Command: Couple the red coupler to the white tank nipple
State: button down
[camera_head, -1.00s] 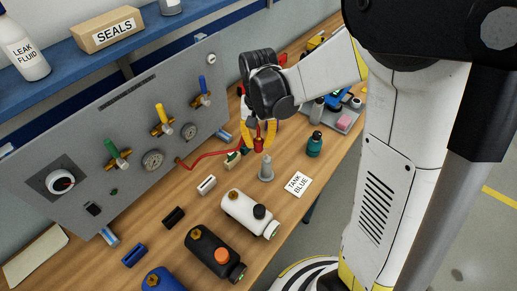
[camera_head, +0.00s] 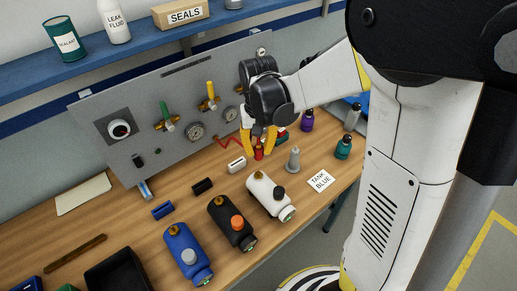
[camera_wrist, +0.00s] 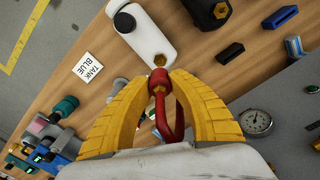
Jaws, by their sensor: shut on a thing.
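My gripper (camera_head: 259,153) has yellow fingers shut on the red coupler (camera_head: 258,154), holding it above the bench. In the wrist view the coupler (camera_wrist: 158,78) sits between the fingertips, with its red hose (camera_wrist: 176,118) curving back between the fingers. The white tank (camera_head: 268,194) lies on the bench with a black cap. Its brass nipple (camera_head: 258,175) is at the tank's far end, just below the coupler in the head view, with a small gap in the picture.
A black tank (camera_head: 229,222) and a blue tank (camera_head: 183,248) lie left of the white one. The grey valve panel (camera_head: 140,103) stands behind.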

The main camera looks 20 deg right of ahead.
aim_at(259, 144)
jog(key=shift+f+b, duration=2.25)
jog(key=shift+f, duration=0.55)
jog(key=shift+f+b, duration=1.45)
jog(key=shift+b, duration=0.1)
jog(key=c, duration=1.2)
grip_release()
jog(key=shift+r, duration=0.1)
notch_tip(259, 144, up, 12)
jog(key=shift+f, duration=0.1)
jog(key=s+f+n+t+b, duration=0.1)
jog(key=s+f+t+b, duration=0.2)
jog(key=s, duration=0.3)
jog(key=s+f+n+t+b, duration=0.1)
jog(key=s+f+t+b, duration=0.2)
jog(key=s+t+b, duration=0.1)
jog(key=s+b, duration=0.1)
jog(key=s, duration=0.1)
jog(key=shift+s+f, duration=0.3)
jog(key=shift+s, duration=0.05)
